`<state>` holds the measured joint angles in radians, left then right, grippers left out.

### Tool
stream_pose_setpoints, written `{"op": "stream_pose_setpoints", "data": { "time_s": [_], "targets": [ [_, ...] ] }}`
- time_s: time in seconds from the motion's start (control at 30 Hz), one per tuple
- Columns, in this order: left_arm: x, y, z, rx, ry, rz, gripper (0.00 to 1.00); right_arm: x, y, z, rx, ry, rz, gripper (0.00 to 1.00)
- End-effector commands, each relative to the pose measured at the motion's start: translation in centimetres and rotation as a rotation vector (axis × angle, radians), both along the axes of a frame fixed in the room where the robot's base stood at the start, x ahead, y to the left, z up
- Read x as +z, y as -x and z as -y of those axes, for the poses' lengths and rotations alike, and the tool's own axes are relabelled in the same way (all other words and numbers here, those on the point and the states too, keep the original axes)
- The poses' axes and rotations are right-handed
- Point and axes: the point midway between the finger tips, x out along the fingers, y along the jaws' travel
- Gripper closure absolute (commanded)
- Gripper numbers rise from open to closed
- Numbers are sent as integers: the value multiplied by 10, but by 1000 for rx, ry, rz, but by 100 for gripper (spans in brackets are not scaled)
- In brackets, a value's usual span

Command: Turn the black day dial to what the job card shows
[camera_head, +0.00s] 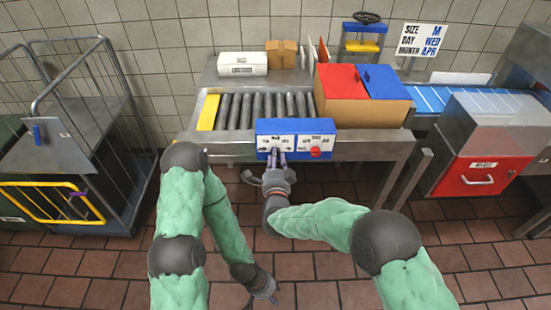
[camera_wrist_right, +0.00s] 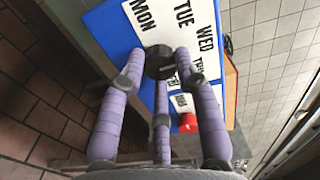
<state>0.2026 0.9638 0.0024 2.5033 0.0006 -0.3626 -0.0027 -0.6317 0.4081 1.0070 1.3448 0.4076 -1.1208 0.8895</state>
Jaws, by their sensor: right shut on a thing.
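The job card (camera_head: 422,40) on the wall reads size M, day WED, month APR. The blue dial panel (camera_head: 262,126) is on the front of the roller table. My right gripper (camera_head: 278,156) is at its lower left. In the right wrist view the gripper's purple fingers are closed around the black day dial (camera_wrist_right: 158,60). The labels MON, TUE and WED show around the dial; more are partly covered. I cannot make out where the dial points. My left gripper (camera_head: 264,294) hangs low over the floor, away from the panel; its fingers are too small to read.
A red knob (camera_head: 315,152) sits on the panel's right, close to my right gripper. A carton with red and blue flaps (camera_head: 362,104) stands on the table's right. A wire cart (camera_head: 80,140) stands left and a red-drawer unit (camera_head: 485,176) right.

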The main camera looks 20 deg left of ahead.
Motion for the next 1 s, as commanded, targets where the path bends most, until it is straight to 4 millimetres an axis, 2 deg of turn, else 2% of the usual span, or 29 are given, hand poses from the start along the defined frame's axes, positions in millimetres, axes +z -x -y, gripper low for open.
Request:
{"op": "stream_pose_setpoints", "data": {
  "time_s": [0.03, 0.1, 0.43, 0.57, 0.67, 1.0],
  "targets": [
    [0, 0, 0, 0, 0, 0, 60, 4, -3, 2, -8, -6, 6, 62],
    [0, 0, 0, 0, 0, 0, 60, 4, -3, 2, -8, -5, 6, 44],
    [0, 0, 0, 0, 0, 0, 60, 1, 0, 1, -3, -1, 2, 44],
    [0, 0, 0, 0, 0, 0, 60, 2, 7, 2, -2, -1, 3, 44],
    [0, 0, 0, 0, 0, 0, 60, 1, 19, 6, -2, 0, 1, 44],
    [0, 0, 0, 0, 0, 0, 60, 2, 82, 24, -2, -1, 2, 44]
  ]
}}
